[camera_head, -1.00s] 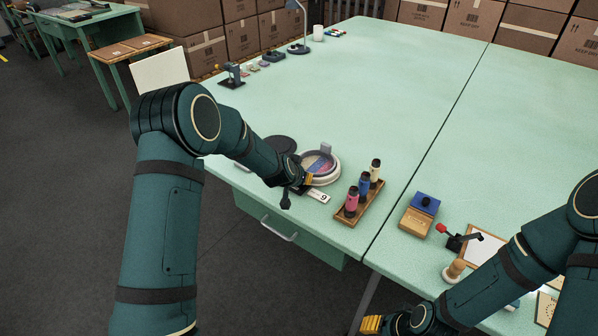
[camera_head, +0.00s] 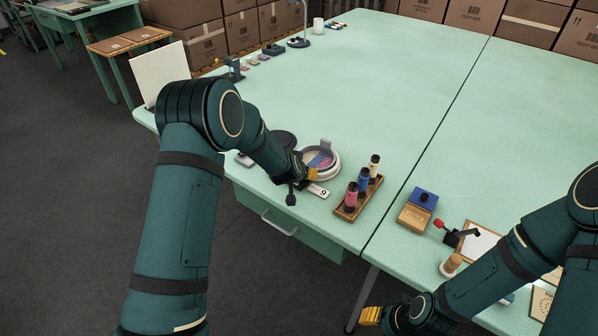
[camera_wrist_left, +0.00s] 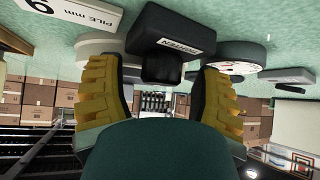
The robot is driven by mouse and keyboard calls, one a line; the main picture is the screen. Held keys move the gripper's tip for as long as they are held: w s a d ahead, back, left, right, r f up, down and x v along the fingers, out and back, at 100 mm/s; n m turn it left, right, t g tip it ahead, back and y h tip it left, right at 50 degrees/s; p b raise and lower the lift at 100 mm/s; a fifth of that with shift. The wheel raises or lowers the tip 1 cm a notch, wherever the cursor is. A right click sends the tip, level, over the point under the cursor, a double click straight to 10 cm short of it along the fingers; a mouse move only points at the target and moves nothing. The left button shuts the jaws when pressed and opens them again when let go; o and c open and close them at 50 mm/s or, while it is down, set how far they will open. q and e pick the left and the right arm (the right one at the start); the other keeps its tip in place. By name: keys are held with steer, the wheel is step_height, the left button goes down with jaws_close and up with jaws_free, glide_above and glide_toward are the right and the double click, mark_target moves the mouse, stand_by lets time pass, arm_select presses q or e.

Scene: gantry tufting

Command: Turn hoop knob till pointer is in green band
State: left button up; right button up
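The hoop (camera_head: 331,169) is a round white ring with coloured cloth inside, on the near edge of the green table. My left gripper (camera_head: 312,174) is at its near side and covers the knob in the head view. In the left wrist view, a black knob (camera_wrist_left: 162,68) sticks out of a dark block (camera_wrist_left: 170,32) marked TIGHTEN. The yellow fingers of my left gripper (camera_wrist_left: 160,100) stand apart on either side of the knob, with gaps visible. I cannot make out the pointer or green band. My right gripper (camera_head: 371,316) is low in the head view, away from the hoop.
A white PILE mm card (camera_head: 318,191) lies beside the hoop. A wooden rack (camera_head: 346,213) with several coloured bottles stands to the right. A dark disc (camera_head: 284,139) lies behind my left wrist. The far middle of the table is clear.

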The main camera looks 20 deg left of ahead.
arm_select(q)
steer(key=v, duration=1.2)
stand_by(0.3)
steer(key=s+d+f+g+h, duration=0.2)
steer(key=s+d+f, duration=0.3)
steer(key=s+f, duration=0.4)
steer(key=s+d+f+n+g+h, duration=0.1)
steer(key=s+d+f+g, duration=0.4)
steer(key=s, duration=1.2)
step_height(320, 180, down, 4)
steer(key=shift+s+f+n+h, duration=0.2)
steer(key=shift+s+n+h, duration=0.15)
steer(key=shift+h, duration=0.25)
